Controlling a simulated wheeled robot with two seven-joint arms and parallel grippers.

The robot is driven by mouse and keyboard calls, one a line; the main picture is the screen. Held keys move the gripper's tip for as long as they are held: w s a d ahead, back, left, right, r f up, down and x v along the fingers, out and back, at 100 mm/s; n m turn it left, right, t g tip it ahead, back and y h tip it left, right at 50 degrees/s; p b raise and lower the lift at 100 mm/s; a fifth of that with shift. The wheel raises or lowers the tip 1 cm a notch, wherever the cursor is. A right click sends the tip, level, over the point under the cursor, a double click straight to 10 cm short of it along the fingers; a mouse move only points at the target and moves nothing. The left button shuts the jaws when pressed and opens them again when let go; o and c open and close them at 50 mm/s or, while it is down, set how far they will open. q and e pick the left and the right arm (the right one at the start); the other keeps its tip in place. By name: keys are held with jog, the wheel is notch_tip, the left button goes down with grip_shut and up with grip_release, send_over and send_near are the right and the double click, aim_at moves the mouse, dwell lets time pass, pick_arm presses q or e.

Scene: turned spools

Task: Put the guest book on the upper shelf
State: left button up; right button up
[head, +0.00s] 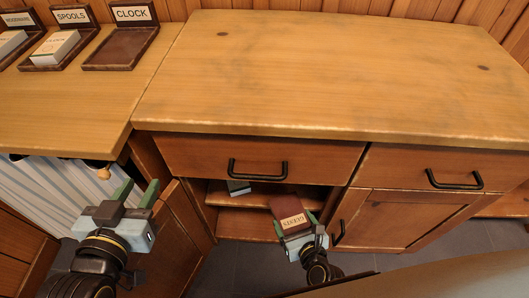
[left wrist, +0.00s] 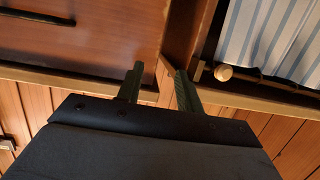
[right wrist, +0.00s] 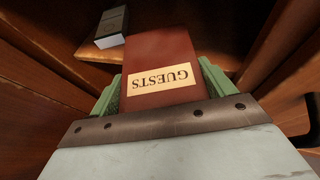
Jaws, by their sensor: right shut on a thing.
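The guest book (head: 287,208) is dark red with a cream label reading GUESTS. It shows close up in the right wrist view (right wrist: 160,52). My right gripper (head: 299,226) is shut on the book, with a green finger on each side of it. The book points into the open cabinet under the drawer. The upper shelf (head: 258,199) is inside that cabinet, near the book's far end; I cannot tell if they touch. My left gripper (head: 136,194) is open and empty, left of the cabinet by its open door (head: 172,233).
A small grey book or box (head: 239,187) lies on the upper shelf, left of the guest book; it also shows in the right wrist view (right wrist: 112,27). A lower shelf (head: 246,224) is below. The drawer (head: 258,160) above is shut. The worktop (head: 330,70) is bare.

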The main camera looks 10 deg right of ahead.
jog(key=w, duration=0.3)
jog(key=w+a+b, duration=0.1)
jog(key=w, duration=0.6)
jog(key=shift+w+a+r+b, duration=0.1)
jog(key=shift+w+a+b, duration=0.1)
jog(key=shift+b, duration=0.15)
jog(key=b, duration=0.2)
send_over(273, 184)
jog(key=shift+s, duration=0.1)
notch_tip(273, 184, down, 3)
jog(key=shift+b, duration=1.05)
pick_arm(q)
jog(key=s+d+r+t+h, duration=0.1)
jog(key=s+r+t+h, duration=0.3)
jog(key=r+t, duration=0.8)
jog(key=shift+s+r+t, duration=0.2)
jog(key=shift+r+t, duration=0.1)
jog(key=shift+r, duration=0.75)
pick_arm(e)
jog(key=shift+f, duration=0.25)
